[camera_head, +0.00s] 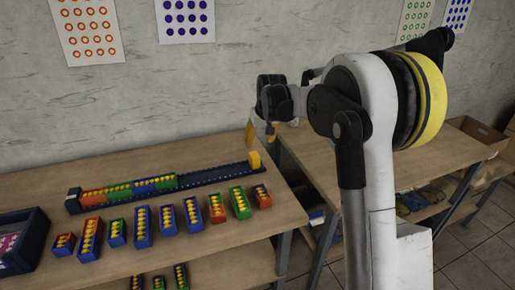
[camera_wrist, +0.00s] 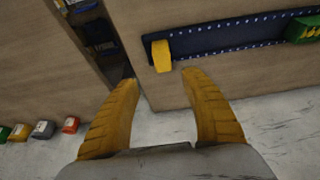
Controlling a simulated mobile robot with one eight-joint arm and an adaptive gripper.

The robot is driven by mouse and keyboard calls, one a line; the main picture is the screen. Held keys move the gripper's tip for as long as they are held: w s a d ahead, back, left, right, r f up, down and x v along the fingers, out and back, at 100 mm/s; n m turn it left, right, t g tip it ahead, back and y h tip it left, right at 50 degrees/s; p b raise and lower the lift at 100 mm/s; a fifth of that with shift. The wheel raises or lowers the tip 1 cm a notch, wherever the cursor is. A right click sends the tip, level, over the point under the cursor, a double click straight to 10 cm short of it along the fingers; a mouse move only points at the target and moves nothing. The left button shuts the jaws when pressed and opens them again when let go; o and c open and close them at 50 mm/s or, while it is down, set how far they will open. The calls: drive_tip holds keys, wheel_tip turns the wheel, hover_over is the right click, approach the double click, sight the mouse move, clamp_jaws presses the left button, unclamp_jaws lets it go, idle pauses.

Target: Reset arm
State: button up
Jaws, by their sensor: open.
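My gripper (camera_wrist: 165,85) is open and empty in the wrist view, its two yellow fingers apart above the wooden table (camera_wrist: 170,97). In the head view my gripper (camera_head: 262,132) hangs near the right end of the left table (camera_head: 210,248), with the arm bent above it. The fingers are partly hidden there by the arm links. A long dark rail (camera_head: 208,178) lies along the table, with coloured blocks on its left part. A yellow block (camera_head: 254,160) sits at the rail's right end; it also shows in the wrist view (camera_wrist: 161,56), apart from the fingers.
Several coloured blocks (camera_head: 143,225) stand in a row before the rail. A dark tray (camera_head: 30,240) is at the left edge. A second table (camera_head: 415,170) stands to the right across a gap. Printed dot sheets (camera_head: 88,30) hang on the wall.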

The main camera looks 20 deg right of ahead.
drive_tip(key=shift+s+r, duration=0.25)
drive_tip(key=shift+r, duration=0.3)
drive_tip(key=s+a+r+t, duration=0.1)
drive_tip(key=s+a+r, duration=0.25)
drive_tip(key=s, duration=0.45)
drive_tip(key=s+a+r, duration=0.2)
drive_tip(key=s+r, duration=0.3)
drive_tip(key=s, duration=0.4)
drive_tip(key=s+a+f, duration=0.1)
drive_tip(key=s+f, duration=0.1)
drive_tip(key=s, duration=0.8)
drive_tip(key=s+a+f+t, duration=0.1)
drive_tip(key=s+a+f, duration=0.1)
drive_tip(key=s, duration=0.8)
drive_tip(key=shift+s+f+t, duration=0.15)
drive_tip(key=shift+f+t, duration=0.15)
drive_tip(key=shift+f, duration=0.2)
